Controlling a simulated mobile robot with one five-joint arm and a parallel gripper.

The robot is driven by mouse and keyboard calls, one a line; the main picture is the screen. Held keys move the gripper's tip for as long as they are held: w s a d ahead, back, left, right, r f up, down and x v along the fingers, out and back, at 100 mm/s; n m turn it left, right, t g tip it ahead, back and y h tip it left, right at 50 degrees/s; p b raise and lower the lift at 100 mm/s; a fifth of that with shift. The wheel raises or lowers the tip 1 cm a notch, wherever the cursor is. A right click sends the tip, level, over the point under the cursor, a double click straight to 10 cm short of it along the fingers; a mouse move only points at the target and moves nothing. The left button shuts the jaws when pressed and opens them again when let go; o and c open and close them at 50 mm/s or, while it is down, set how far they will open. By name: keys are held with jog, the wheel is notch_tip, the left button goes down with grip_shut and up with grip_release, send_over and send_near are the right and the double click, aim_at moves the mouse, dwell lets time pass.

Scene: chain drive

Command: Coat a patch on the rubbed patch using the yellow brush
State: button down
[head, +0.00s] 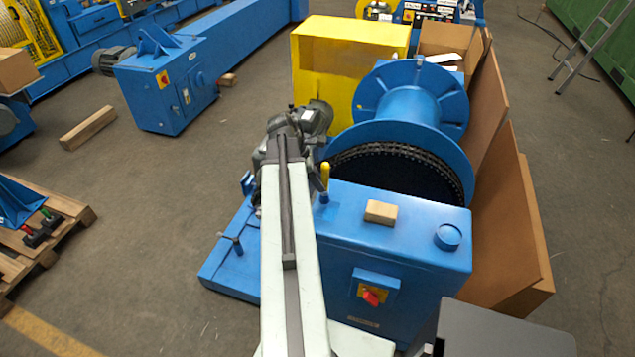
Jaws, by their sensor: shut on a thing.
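The yellow brush (325,174) shows as a short upright yellow handle just right of the end of my arm, above the left edge of the blue drive housing. My gripper (312,163) is at that handle and shut on it; its fingers are mostly hidden by the dark wrist. The brush's lower end is over a small blue part, and I cannot tell whether they touch. The yellow guard (350,95) behind has a dull brownish area (345,62) on its front face, which looks like the rubbed patch. The brush is apart from it.
A blue drum (400,105) with a dark chain (400,165) stands right of my gripper. A tan block (381,212) lies on the blue housing (420,240), which bears a red switch (371,297). Brown panels (505,220) stand at the right.

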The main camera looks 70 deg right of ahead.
aim_at(322, 164)
jog(key=shift+f+b, duration=0.95)
jog(key=shift+f, duration=0.05)
jog(key=shift+a, duration=0.15)
jog(key=shift+s+a+r, duration=0.1)
jog(key=shift+a, duration=1.55)
jog(key=shift+d, duration=0.15)
jog(key=shift+w+d, duration=0.2)
jog(key=shift+d, duration=3.25)
jog(key=shift+r, duration=0.1)
notch_tip(322, 164, up, 6)
jog(key=p, duration=0.6)
